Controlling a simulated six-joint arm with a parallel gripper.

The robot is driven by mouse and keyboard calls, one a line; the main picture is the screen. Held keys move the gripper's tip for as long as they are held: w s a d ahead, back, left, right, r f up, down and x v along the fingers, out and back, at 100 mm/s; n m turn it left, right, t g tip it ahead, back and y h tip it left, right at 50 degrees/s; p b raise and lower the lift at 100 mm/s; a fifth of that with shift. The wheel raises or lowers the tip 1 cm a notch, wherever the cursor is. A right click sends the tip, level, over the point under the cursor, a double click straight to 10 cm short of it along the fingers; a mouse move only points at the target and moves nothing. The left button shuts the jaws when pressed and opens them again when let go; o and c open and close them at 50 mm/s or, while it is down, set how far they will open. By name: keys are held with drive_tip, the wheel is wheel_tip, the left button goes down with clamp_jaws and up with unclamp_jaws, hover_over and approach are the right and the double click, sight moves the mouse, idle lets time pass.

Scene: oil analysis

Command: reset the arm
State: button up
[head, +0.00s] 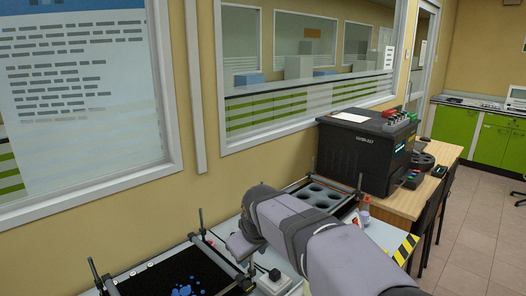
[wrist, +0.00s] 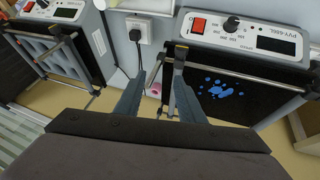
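My arm reaches from the lower right of the head view over the gap between two shaker-like devices. My gripper (head: 242,246) is partly hidden by the arm there. In the wrist view my gripper (wrist: 157,88) has its two fingers apart, with nothing held between them. A metal rod and clamp of the device frame show between and behind the fingers. The device with a black platform and blue spots (wrist: 245,101) is to the right in the wrist view. It also shows at the lower left of the head view (head: 150,283).
A rack with round holes (head: 318,194) stands beyond my arm. Upright rods (head: 202,222) rise from the device frames. A wall socket with a plug (wrist: 137,31) lies between the devices. A black instrument (head: 365,150) stands on a wooden table further right.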

drive_tip(key=s+d+f+m+g+h+p, duration=0.1)
drive_tip(key=s+d+f+m, duration=0.1)
drive_tip(key=s+d, duration=0.3)
drive_tip(key=s+d+f+m+g+p, duration=0.1)
drive_tip(key=s+d+f+p, duration=0.15)
drive_tip(key=d, duration=0.35)
drive_tip(key=s+d+f+m+g, duration=0.1)
drive_tip(key=s+d+f+m, duration=0.1)
drive_tip(key=s, duration=0.7)
drive_tip(key=s+d+f+m+g+p, duration=0.1)
drive_tip(key=s+d+f, duration=0.4)
drive_tip(key=s, duration=0.5)
drive_tip(key=shift+m+g, duration=0.8)
drive_tip(key=shift+m, duration=0.3)
drive_tip(key=shift+o, duration=0.6)
